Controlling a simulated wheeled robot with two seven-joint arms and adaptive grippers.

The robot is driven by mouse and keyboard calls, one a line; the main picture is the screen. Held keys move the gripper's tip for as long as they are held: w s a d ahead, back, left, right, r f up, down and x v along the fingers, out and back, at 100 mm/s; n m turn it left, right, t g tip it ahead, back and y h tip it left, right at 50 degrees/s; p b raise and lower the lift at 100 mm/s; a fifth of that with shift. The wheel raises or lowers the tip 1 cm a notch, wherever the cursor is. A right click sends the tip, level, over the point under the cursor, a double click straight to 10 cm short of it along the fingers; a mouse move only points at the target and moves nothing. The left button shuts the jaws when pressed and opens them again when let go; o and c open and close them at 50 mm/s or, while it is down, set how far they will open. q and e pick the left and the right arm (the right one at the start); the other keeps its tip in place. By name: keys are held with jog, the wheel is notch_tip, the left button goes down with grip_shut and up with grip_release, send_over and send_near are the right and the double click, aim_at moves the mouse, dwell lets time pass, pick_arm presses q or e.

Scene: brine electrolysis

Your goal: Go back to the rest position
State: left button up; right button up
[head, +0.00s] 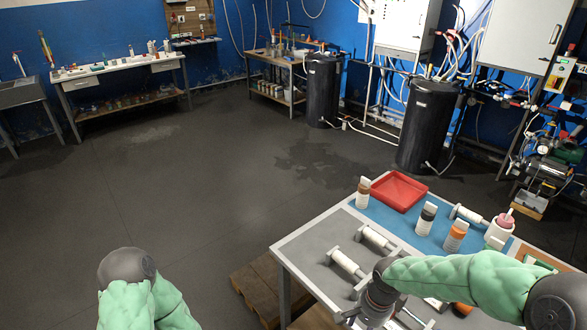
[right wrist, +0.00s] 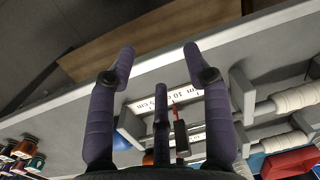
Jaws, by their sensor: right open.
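My right gripper (right wrist: 158,66) is open, with its purple-grey fingers apart and nothing between them in the right wrist view. In the head view its wrist (head: 378,300) hangs over the front part of the worktable (head: 327,230). Below the fingers in the right wrist view are a grey holder with white labels (right wrist: 150,102) and a dark tool with a red tip (right wrist: 181,135). My left arm (head: 138,290) shows only at the bottom left of the head view; its gripper is out of view.
The worktable carries a red tray (head: 398,191), white rollers on stands (head: 347,264) and capped bottles (head: 427,218). A wooden pallet (head: 262,285) lies beside it. Black tanks (head: 428,125) and benches (head: 117,70) stand at the back. The floor at left is clear.

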jog(key=s+a+f+n+y, duration=0.1)
jog(key=s+a+f, duration=0.1)
jog(key=s+f, duration=0.2)
jog(key=s+a+f+n, duration=0.2)
jog(key=s+a+f, duration=0.1)
jog(key=f, duration=0.8)
jog(key=s+a+f+n+y, duration=0.1)
jog(key=s+a+f+n, duration=0.1)
jog(key=f, duration=0.5)
jog(key=s+a, duration=0.1)
jog(key=s, duration=0.1)
jog(key=shift+s+a+f+t+y, duration=0.15)
jog(key=shift+s+t+y, duration=0.15)
